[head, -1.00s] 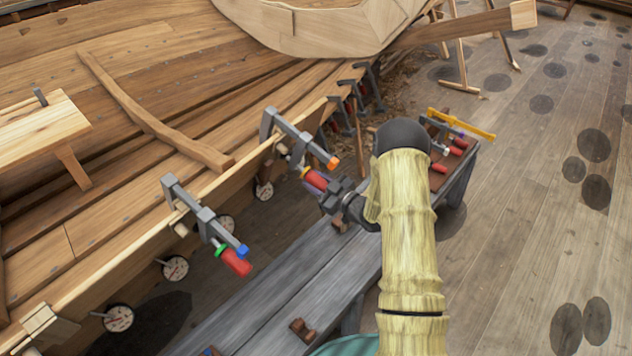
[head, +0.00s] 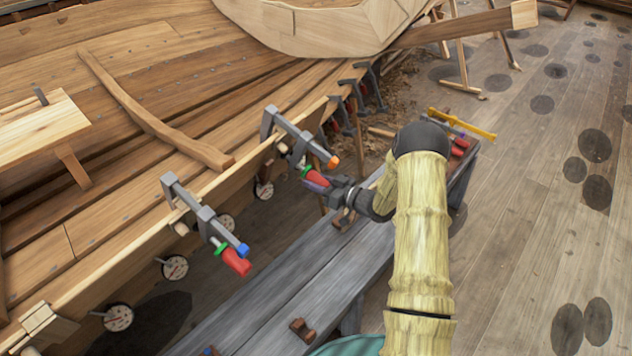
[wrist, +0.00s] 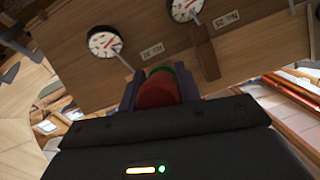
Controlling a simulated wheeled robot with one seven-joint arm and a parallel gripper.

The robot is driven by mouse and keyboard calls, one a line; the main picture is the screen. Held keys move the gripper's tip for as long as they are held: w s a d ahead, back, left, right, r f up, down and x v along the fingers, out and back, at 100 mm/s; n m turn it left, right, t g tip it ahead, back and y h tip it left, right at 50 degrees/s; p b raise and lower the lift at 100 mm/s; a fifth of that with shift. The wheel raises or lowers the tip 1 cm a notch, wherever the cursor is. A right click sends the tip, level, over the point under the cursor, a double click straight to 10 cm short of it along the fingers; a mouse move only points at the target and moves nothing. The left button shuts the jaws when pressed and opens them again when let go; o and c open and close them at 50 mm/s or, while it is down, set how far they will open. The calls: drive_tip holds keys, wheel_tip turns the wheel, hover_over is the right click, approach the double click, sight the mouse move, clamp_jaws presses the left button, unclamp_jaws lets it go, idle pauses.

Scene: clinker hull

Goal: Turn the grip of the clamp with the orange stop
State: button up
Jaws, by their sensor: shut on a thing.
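The clamp with the orange stop (head: 333,162) sits on the plank edge in the middle of the head view, its grey bar (head: 291,127) reaching out from the hull. Its red grip (head: 318,178) has a green collar and points down toward my gripper (head: 327,185). My gripper is shut on this red grip, which also shows between the fingers in the wrist view (wrist: 158,91). The fingers hide part of the grip. A second clamp with a blue stop (head: 242,250) and a red grip (head: 236,262) is on the same plank, nearer and to the left.
A grey bench (head: 290,285) runs below the clamps, with small brown pieces on it and a yellow tool (head: 462,124) at its far end. Round dials (head: 175,267) hang under the plank. More clamps (head: 350,100) stand farther along the hull.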

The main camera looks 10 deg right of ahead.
idle(0.3)
drive_tip(key=o, duration=1)
drive_tip(key=b+v, duration=0.2)
drive_tip(key=v, duration=1.5)
drive_tip(key=shift+d, duration=0.2)
